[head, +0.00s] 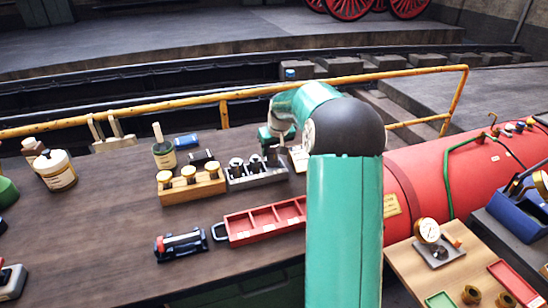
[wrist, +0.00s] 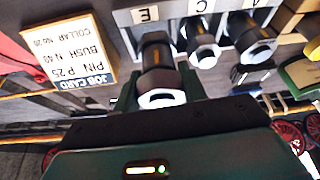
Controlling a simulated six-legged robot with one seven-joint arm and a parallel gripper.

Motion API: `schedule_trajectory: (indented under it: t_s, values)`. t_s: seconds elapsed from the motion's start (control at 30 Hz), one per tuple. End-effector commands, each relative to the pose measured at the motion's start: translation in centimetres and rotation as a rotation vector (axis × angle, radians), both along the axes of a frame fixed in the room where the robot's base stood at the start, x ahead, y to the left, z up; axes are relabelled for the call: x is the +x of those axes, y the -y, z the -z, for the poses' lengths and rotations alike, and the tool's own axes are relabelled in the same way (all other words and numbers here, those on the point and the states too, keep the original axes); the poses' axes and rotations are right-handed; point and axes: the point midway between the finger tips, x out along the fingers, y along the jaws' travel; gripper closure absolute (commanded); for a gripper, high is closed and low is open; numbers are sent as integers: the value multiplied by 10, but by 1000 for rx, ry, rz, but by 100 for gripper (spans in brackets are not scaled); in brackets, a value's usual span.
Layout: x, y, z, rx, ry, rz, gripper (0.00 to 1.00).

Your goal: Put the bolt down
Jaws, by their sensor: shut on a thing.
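In the wrist view, a dark bolt (wrist: 155,58) with a pale ring at its near end stands between the two green fingers of my gripper (wrist: 157,88), which is shut on it. The bolt is right in front of the part of the grey rack (wrist: 180,14) marked E. I cannot tell whether its far end is in the rack or clear of it. Two similar dark bolts stand at C (wrist: 202,45) and A (wrist: 250,40). In the head view, my gripper (head: 273,150) is at the right end of the grey rack (head: 262,178), partly hidden by my arm.
A red divided tray (head: 262,222) lies in front. Bare bench (head: 110,225) shows at left. A red boiler (head: 440,165) stands at right.

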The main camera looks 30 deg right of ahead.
Motion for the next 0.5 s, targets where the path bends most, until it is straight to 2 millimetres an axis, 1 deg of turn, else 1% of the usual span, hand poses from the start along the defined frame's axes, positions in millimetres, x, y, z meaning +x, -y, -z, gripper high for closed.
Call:
schedule_trajectory:
  t_s: [0.07, 0.13, 0.33, 0.4, 0.5]
  values:
    - [2, 3, 2, -2, 4, 0, 100]
    - [3, 8, 8, -1, 3, 2, 100]
    - [3, 8, 34, -1, 3, 0, 100]
    - [3, 8, 38, -2, 4, 0, 100]
    - [3, 8, 38, -3, 5, 1, 100]
